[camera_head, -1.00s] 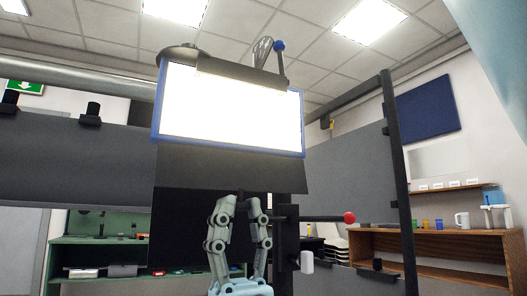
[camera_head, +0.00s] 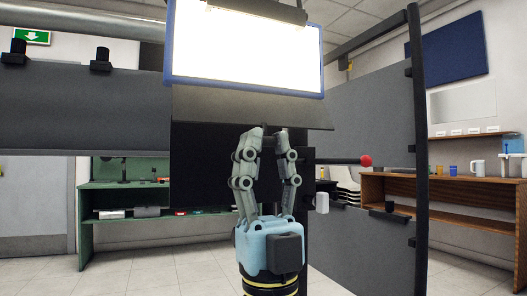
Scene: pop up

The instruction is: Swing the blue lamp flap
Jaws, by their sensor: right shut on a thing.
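The blue-rimmed lamp (camera_head: 168,55) is lit bright white at the top of the head view, its upper part cut off by the picture's edge. A dark flap (camera_head: 225,104) hangs tilted along the lamp's lower edge. My right gripper (camera_head: 269,136) stands upright in the middle, fingers pointing up, with its tips at the flap's lower edge. Its fingers are shut on the flap; the exact contact is hard to make out against the dark panel behind. My left gripper is not in view.
A rod with a red ball (camera_head: 366,161) sticks out to the right of the gripper. Grey partitions (camera_head: 365,150) stand at both sides, with a dark post (camera_head: 418,150) at right. A green shelf (camera_head: 84,230) and a wooden shelf (camera_head: 400,186) stand behind. Tiled floor shows below.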

